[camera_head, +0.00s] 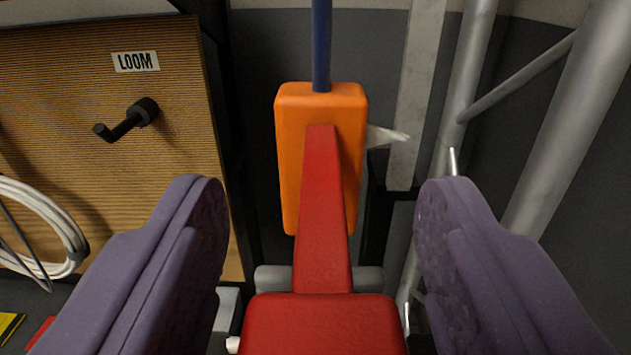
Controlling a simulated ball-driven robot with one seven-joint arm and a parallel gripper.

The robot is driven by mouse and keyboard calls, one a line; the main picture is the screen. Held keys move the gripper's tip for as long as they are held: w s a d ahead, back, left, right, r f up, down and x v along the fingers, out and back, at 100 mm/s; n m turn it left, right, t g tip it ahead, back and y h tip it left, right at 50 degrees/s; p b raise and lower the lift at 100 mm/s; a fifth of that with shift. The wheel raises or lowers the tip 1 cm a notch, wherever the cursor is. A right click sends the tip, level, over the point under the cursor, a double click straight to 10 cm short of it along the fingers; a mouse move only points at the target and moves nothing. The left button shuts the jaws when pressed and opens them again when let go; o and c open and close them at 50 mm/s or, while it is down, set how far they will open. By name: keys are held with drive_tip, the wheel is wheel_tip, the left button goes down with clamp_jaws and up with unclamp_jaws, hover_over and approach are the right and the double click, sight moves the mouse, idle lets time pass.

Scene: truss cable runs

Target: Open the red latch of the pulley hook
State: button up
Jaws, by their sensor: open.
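The pulley hook's orange block (288,150) hangs upright on a dark blue rod or cable (321,45) near the middle of the camera_head view. The red latch (323,230) reaches from the block's front toward me and widens into a broad red end at the bottom of the picture. My gripper (318,240) is open, with a purple finger on each side of the red latch. Neither finger appears to touch it. The latch covers part of the block, and the near edge of its broad end is cut off by the frame.
A wooden board (70,110) at left carries a "LOOM" label (135,61) and a black hook (128,120). Grey truss tubes (468,80) stand close on the right. A pale pointed piece (385,136) sticks out beside the block.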

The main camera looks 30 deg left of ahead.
clamp_jaws()
drive_tip(key=shift+r+p, duration=0.15)
drive_tip(key=shift+p, duration=0.15)
